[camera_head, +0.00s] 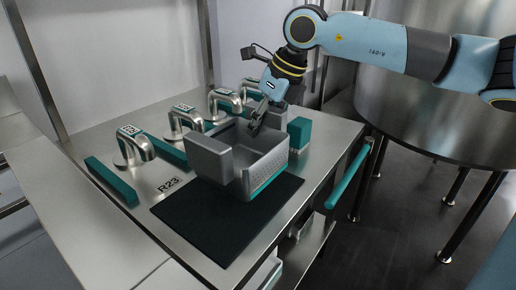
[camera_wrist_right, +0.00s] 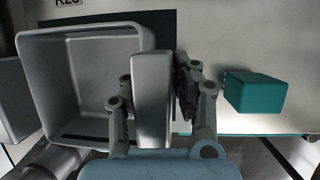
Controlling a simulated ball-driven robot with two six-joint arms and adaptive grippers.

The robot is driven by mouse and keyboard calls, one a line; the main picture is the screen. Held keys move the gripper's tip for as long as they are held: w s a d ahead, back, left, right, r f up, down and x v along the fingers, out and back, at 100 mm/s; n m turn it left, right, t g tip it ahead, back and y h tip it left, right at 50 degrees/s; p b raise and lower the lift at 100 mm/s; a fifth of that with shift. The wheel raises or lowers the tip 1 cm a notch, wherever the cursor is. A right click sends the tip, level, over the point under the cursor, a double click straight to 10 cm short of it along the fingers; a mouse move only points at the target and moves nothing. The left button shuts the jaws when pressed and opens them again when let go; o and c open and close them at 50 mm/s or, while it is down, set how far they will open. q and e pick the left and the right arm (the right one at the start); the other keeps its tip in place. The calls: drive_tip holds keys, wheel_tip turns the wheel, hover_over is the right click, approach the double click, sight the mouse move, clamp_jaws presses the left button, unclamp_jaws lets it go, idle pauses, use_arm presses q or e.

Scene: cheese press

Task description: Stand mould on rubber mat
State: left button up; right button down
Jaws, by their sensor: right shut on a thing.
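The mould (camera_head: 268,172) is a grey open-topped box with a block-like lug at each end and a teal strip low on one side. In the head view it is upright over the far part of the dark rubber mat (camera_head: 190,225). I cannot tell whether it touches the mat. My right gripper (camera_head: 259,122) is at the mould's far end. In the right wrist view, the right gripper (camera_wrist_right: 155,105) is shut on the mould's lug, beside the open box (camera_wrist_right: 95,75). The mat also shows partly behind the mould (camera_wrist_right: 165,18). My left gripper is out of view.
A teal block (camera_head: 300,132) stands right of the mould, and a teal bar (camera_head: 112,182) lies at the left. Several metal spouts (camera_head: 132,145) line the steel table's back. A teal rail (camera_head: 349,178) runs along the right edge. A large round vat (camera_head: 430,110) stands further right.

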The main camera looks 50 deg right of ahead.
sight(274, 107)
drive_tip(key=shift+w+a+f, duration=0.1)
drive_tip(key=shift+w+f, duration=0.15)
drive_tip(key=shift+f, duration=0.05)
wheel_tip(274, 107, down, 4)
drive_tip(key=shift+r+b, duration=0.2)
drive_tip(key=shift+b, duration=0.3)
drive_tip(key=c, duration=1.5)
unclamp_jaws()
drive_tip(key=shift+f, duration=0.1)
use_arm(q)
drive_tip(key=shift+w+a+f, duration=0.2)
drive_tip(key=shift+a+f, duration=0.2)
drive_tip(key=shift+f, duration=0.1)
use_arm(e)
drive_tip(key=o, duration=0.5)
drive_tip(key=shift+c, duration=0.2)
drive_tip(key=p+v, duration=0.3)
drive_tip(key=v, duration=0.4)
drive_tip(key=shift+w, duration=0.1)
drive_tip(key=p+v, duration=0.5)
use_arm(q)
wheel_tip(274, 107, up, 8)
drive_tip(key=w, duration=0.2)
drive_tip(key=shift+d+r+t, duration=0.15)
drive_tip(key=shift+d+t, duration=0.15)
